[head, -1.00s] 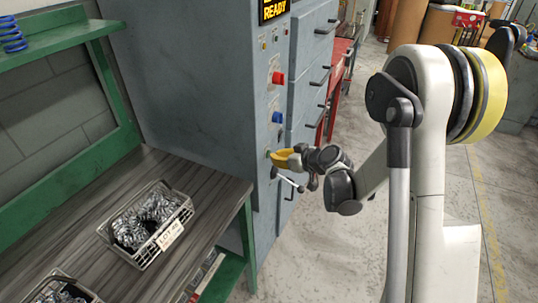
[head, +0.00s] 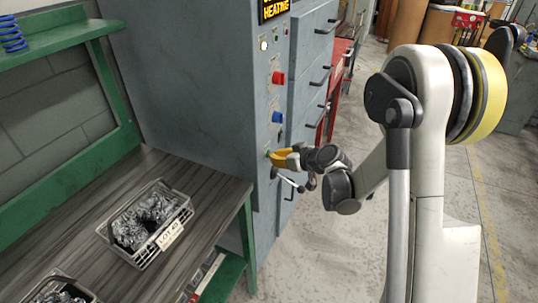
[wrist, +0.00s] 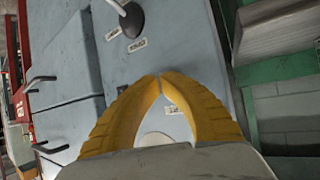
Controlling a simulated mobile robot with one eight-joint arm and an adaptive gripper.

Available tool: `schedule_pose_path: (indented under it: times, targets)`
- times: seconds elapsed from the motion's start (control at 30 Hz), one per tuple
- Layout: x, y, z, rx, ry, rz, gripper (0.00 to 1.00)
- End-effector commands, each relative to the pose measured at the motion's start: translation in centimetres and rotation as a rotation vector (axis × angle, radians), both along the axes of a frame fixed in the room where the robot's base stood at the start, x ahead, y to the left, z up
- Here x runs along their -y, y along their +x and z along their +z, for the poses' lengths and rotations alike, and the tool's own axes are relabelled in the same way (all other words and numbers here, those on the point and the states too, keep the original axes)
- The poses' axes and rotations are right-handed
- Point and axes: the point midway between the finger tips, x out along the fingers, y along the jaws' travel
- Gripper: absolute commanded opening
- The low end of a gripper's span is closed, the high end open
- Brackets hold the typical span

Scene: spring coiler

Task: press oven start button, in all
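The oven is a tall grey-blue cabinet (head: 200,90) with a control strip on its front edge. Its display (head: 274,9) reads "HEATING" in amber, and a small lamp (head: 263,45) below it glows white. A red knob or button (head: 278,78) and a blue one (head: 277,117) sit lower. A small green spot, likely the start button (head: 267,153), shows right at my gripper's tips. My gripper (head: 271,156) has yellow fingers against the panel there. In the wrist view the fingertips (wrist: 160,76) meet with nothing between them; they hide what they touch.
A lever handle (head: 288,181) sticks out just below my gripper. Drawers with black handles (head: 318,80) are to the right. A wooden bench (head: 95,205) with a wire basket (head: 150,225) of metal springs stands left. The floor (head: 330,250) in front is clear.

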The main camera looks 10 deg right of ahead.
Motion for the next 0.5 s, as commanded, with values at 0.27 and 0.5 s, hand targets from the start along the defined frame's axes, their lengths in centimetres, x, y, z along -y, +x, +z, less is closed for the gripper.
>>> schedule_pose_path:
  times: [0.27,0.5]
  targets:
    - [1.06,-0.78,-0.05,0.000,0.000,0.000,0.00]
    - [1.09,-0.82,-0.01,0.000,0.000,0.000,0.00]
